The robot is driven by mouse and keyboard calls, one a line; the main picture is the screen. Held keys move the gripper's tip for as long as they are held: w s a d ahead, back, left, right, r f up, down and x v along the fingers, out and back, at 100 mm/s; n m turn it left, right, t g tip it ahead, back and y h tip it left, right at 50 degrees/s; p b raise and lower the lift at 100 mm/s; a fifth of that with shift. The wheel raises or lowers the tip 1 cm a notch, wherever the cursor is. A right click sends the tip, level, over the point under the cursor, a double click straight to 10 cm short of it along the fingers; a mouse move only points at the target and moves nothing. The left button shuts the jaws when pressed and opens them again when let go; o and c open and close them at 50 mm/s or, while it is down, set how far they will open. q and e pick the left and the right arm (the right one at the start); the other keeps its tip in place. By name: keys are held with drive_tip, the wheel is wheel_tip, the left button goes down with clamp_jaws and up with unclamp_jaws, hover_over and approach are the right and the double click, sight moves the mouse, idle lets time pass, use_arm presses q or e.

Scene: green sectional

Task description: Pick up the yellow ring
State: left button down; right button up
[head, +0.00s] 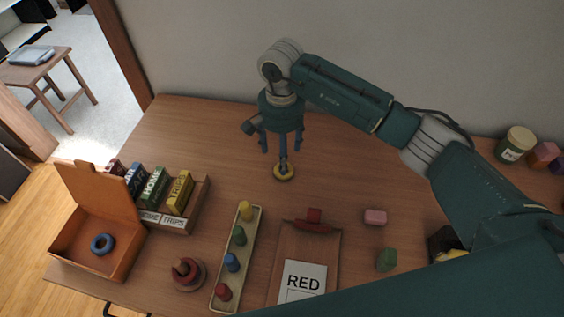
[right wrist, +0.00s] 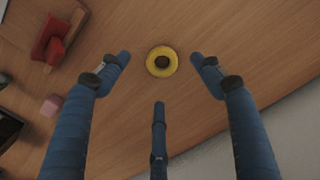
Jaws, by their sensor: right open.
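The yellow ring (head: 284,172) lies flat on the wooden table, towards the back near the wall. In the right wrist view the yellow ring (right wrist: 161,61) shows a dark centre and sits between and a little beyond the spread fingers. My right gripper (head: 283,152) is open and empty, pointing down just above the ring; one finger overlaps it in the head view. The right gripper (right wrist: 160,75) shows three blue fingers apart, none visibly touching the ring. Whether a fingertip touches the table is unclear. My left gripper is not in view.
An orange box (head: 72,251) holds a blue ring (head: 102,244). A red stacker (head: 187,273), a peg tray (head: 222,297) and a tray with a RED card (head: 303,282) stand in front. A pink block (head: 375,216) lies right. The table around the yellow ring is clear.

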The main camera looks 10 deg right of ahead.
drive_tip(key=shift+s+f, duration=0.2)
drive_tip(key=shift+f, duration=1.1)
drive_tip(key=f, duration=0.1)
drive_tip(key=f+p, duration=0.1)
drive_tip(key=f, duration=0.1)
drive_tip(key=f+p, duration=0.1)
drive_tip(key=shift+w+d+f, duration=0.15)
drive_tip(key=shift+w+d, duration=0.05)
drive_tip(key=shift+w, duration=0.05)
drive_tip(key=shift+f, duration=0.5)
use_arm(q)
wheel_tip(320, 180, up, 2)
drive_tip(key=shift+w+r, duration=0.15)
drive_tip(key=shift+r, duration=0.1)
use_arm(e)
drive_tip(key=c, duration=1)
